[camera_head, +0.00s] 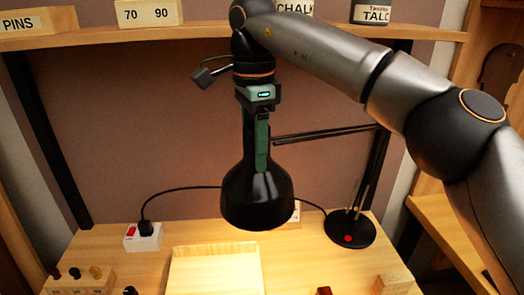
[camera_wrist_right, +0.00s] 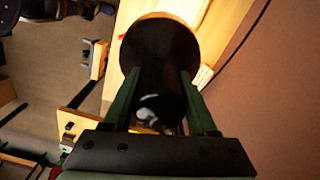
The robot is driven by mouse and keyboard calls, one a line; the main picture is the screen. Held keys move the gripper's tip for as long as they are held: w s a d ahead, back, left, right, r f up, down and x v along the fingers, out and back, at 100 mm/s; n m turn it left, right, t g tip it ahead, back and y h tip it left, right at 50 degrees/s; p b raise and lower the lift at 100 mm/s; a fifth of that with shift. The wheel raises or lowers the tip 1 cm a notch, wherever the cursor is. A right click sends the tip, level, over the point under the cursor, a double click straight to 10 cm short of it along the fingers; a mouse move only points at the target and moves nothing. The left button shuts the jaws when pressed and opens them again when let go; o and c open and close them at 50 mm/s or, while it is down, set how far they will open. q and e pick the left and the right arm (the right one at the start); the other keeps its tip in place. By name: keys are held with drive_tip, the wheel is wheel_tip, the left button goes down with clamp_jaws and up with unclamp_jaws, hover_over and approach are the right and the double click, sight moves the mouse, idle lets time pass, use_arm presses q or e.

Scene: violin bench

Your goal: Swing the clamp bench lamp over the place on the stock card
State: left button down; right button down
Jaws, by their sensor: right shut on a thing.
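The black bench lamp has a flared shade (camera_head: 257,200), thin double rods (camera_head: 325,134) and a round base (camera_head: 350,230) with a red button on the bench at right. My right gripper (camera_head: 262,150) comes from above and is shut on the lamp's narrow neck. The shade hangs mouth down above the bench, behind the near edge. In the right wrist view the dark shade (camera_wrist_right: 160,45) sits between and beyond my two green fingers. A pale shallow tray-like piece (camera_head: 215,262) lies below and nearer than the shade. I cannot make out a stock card. My left gripper is not in view.
A white socket box (camera_head: 143,237) with a red switch and plugged cable stands at back left. A wooden peg rack (camera_head: 80,283) is at front left, a small wooden block (camera_head: 393,284) at front right. A shelf (camera_head: 190,33) with boxes and jars crosses above.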

drive_tip(key=shift+w+r, duration=0.1)
drive_tip(key=shift+c, duration=1)
unclamp_jaws()
drive_tip(key=shift+r, duration=0.65)
drive_tip(key=s+r, duration=1.1)
drive_tip(key=s, duration=0.3)
drive_tip(key=shift+a+r+b, duration=0.3)
drive_tip(key=shift+b, duration=0.05)
drive_tip(key=shift+s, duration=0.1)
